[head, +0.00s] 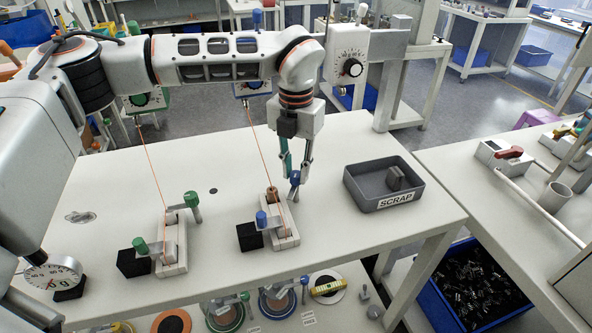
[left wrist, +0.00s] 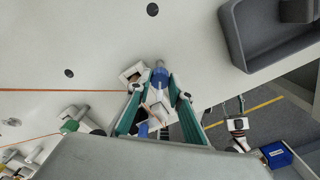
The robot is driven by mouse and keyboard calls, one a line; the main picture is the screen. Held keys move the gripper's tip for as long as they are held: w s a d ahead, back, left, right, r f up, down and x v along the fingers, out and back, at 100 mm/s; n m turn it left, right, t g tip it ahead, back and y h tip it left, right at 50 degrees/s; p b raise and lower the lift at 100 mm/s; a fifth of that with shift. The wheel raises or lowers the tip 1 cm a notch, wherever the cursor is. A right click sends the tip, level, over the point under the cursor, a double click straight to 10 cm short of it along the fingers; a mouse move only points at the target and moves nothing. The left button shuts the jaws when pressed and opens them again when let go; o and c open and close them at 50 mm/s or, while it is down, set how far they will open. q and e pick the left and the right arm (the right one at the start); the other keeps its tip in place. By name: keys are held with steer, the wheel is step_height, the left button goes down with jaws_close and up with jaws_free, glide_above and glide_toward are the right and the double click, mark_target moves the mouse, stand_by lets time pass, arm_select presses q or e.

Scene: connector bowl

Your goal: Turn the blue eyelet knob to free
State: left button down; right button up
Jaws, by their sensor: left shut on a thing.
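The blue knob (head: 294,178) by the eyelet end of the right-hand white fixture (head: 285,238) is between the fingers of my left gripper (head: 294,174), which is shut on it. The same knob shows between the teal fingers in the left wrist view (left wrist: 160,77). Beside it is a small block with a brown top (head: 272,193). A second blue knob (head: 261,219) stands at the fixture's near end, by a black block (head: 250,237). An orange cord (head: 258,148) runs to the fixture from a unit behind the table. The fingers partly hide the held knob.
A similar fixture (head: 174,255) with green knobs (head: 191,198) stands to the left with its own cord. A grey SCRAP tray (head: 375,200) holding a grey block lies to the right. A dial gauge (head: 52,277) is at the near left.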

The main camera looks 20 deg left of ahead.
arm_select(q)
steer(key=n, duration=0.4)
steer(key=shift+r+b, duration=0.1)
steer(key=shift+b, duration=0.2)
steer(key=shift+n, duration=1.3)
steer(key=shift+w, duration=0.1)
steer(key=c, duration=1.8)
jaws_free()
